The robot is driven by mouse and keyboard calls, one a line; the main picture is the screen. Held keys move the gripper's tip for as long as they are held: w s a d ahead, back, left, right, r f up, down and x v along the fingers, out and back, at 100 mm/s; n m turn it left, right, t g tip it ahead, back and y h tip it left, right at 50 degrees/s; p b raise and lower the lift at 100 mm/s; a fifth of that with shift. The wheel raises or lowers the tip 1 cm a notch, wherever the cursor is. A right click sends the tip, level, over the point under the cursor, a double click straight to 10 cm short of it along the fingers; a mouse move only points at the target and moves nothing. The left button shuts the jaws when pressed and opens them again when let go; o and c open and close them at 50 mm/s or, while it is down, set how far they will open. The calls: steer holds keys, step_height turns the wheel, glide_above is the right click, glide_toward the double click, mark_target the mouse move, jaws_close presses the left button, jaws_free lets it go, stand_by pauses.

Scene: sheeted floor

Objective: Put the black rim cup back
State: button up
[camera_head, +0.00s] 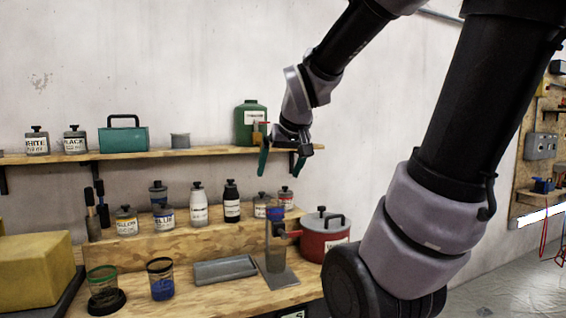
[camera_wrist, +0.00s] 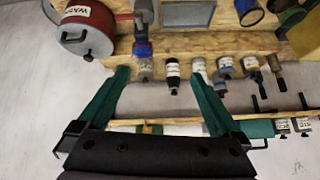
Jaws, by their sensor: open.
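The black rim cup (camera_head: 160,278) is a clear cup with blue contents, upright on the lower wooden bench at front left. It also shows at the top of the wrist view (camera_wrist: 248,11). My gripper (camera_head: 281,160), with green fingers, is open and empty, high above the bench near the shelf edge. It is well above and to the right of the cup. Both fingers show in the wrist view (camera_wrist: 160,74), with nothing between them. A green rim cup (camera_head: 103,280) stands left of the black rim cup, at a black round base (camera_head: 108,303).
A grey tray (camera_head: 225,271) lies right of the black rim cup. Several labelled bottles line the raised step. A wall shelf (camera_head: 180,153) runs above, with a green canister (camera_head: 249,122).

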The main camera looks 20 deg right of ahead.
steer(key=s+a+r+m+y, duration=0.2)
steer(key=s+a+r, duration=0.1)
steer(key=s, duration=0.6)
steer(key=shift+g, duration=0.3)
stand_by(0.6)
